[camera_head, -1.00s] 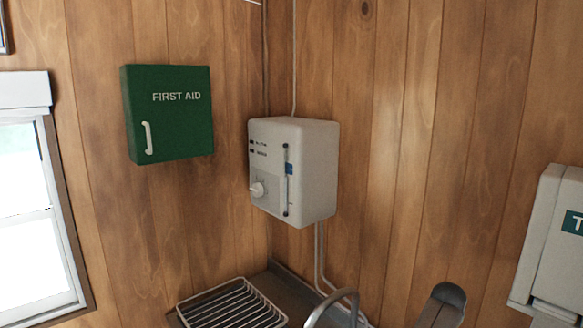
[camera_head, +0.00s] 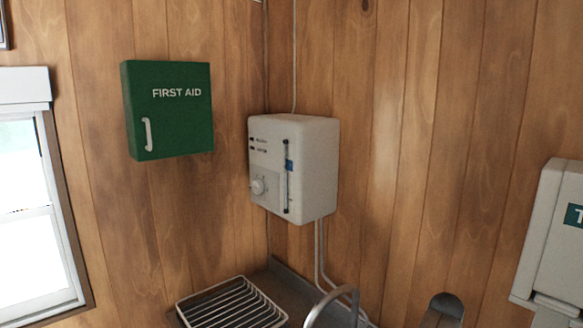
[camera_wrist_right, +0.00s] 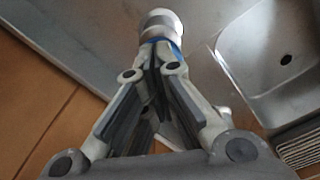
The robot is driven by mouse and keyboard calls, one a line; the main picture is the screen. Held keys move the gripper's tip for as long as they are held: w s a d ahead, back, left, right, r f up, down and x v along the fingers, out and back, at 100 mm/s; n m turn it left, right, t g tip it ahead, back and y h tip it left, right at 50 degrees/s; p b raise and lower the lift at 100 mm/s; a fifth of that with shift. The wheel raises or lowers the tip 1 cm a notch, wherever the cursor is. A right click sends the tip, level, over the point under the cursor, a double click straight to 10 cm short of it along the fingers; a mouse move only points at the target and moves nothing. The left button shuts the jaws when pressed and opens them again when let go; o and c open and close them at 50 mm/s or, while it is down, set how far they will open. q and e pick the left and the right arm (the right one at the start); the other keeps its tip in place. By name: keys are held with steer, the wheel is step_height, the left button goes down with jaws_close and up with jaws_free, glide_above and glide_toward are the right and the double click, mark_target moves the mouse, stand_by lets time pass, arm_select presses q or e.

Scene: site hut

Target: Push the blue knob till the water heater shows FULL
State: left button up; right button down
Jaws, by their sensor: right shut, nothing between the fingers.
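The white water heater (camera_head: 322,165) hangs on the wood wall at the corner. Its front has a pale round knob (camera_head: 258,186), a vertical gauge tube (camera_head: 287,190) and a small blue mark (camera_head: 289,166) beside the tube. The small lettering is too blurred to read. In the right wrist view my right gripper (camera_wrist_right: 155,62) is shut and empty, above the metal worktop. A white round-topped thing (camera_wrist_right: 160,22) is just beyond its fingertips, with a blue strip (camera_wrist_right: 175,50) by them. I cannot tell whether they touch. My left gripper is not in view.
A metal sink (camera_wrist_right: 280,65) with a drain hole lies right of the gripper. A wire rack (camera_head: 232,303) and a curved tap (camera_head: 332,300) are below the heater. A green first aid box (camera_head: 168,110) hangs left, and a white dispenser (camera_head: 550,240) is at right.

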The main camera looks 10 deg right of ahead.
steer(key=shift+s+f, duration=0.1)
steer(key=shift+f, duration=0.75)
steer(key=shift+r+p, duration=1)
steer(key=shift+r, duration=1.65)
steer(key=shift+f+b, duration=0.1)
steer(key=shift+b, duration=0.2)
